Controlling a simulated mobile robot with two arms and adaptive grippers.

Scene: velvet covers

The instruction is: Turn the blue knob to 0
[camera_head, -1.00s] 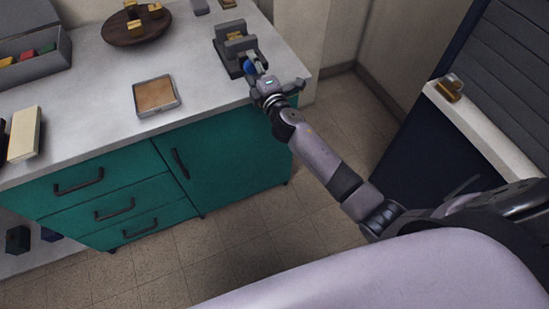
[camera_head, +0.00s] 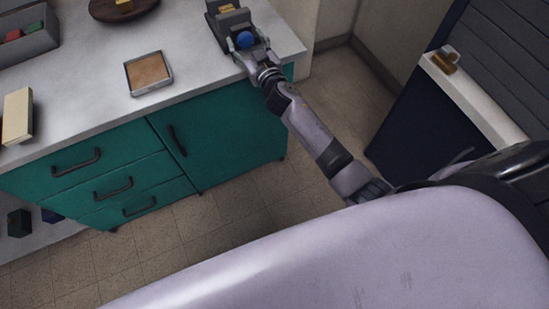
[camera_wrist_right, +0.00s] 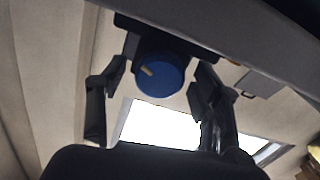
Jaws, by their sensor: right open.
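The blue knob (camera_head: 245,40) is on the front of a dark grey device (camera_head: 226,20) at the back right of the counter. In the right wrist view the round blue knob (camera_wrist_right: 160,76) shows a pale pointer mark at its upper left; no numbers can be read. My right gripper (camera_head: 249,50) is at the knob. In the right wrist view its two fingers (camera_wrist_right: 158,88) are open, one on each side of the knob, with gaps between them and it. My left gripper is not in view.
The white counter (camera_head: 90,95) stands on a teal cabinet (camera_head: 225,140). A square tray (camera_head: 148,73) with a brown inside, a cream block (camera_head: 18,115), a grey box (camera_head: 27,40) and a round wooden board (camera_head: 122,8) lie on it, left of my arm. A white ledge (camera_head: 480,105) is at right.

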